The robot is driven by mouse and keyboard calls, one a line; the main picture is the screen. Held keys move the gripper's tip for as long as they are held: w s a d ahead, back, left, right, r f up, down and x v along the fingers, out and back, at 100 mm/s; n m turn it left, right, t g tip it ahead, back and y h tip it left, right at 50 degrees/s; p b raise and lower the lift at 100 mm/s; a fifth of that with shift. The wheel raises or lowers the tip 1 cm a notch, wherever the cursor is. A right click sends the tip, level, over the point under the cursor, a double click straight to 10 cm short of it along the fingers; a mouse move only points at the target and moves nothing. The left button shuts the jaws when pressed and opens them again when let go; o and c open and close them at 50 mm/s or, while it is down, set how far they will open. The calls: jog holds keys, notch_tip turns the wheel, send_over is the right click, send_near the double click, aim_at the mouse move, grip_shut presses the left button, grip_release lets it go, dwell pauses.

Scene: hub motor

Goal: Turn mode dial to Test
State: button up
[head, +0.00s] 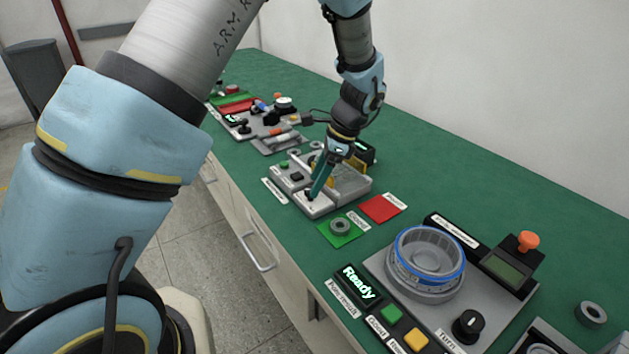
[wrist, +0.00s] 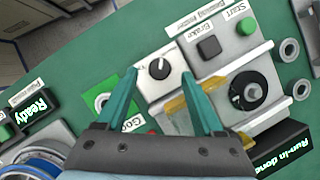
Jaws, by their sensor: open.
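A small dark dial with a white pointer (wrist: 158,68) sits on a light grey panel and shows between my fingertips in the wrist view. Any wording around it is not legible. My gripper (wrist: 160,76) is open, with one teal finger on each side of the dial. I cannot tell whether the fingers touch it. In the head view, my gripper (head: 313,194) points down at the front corner of the middle station (head: 345,185), and its fingers largely hide the dial there. A second black dial (head: 468,325) is on the nearer station.
Beside the dial are a black Brake button (wrist: 208,47), a green Start button (wrist: 246,26), and a display (wrist: 278,148) reading "Run-in done". A green mat (head: 326,236) with a grey ring and a red mat (head: 380,208) lie nearby. The Ready display (head: 358,282) is nearer.

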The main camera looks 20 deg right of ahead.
jog(key=shift+x, duration=1)
grip_shut()
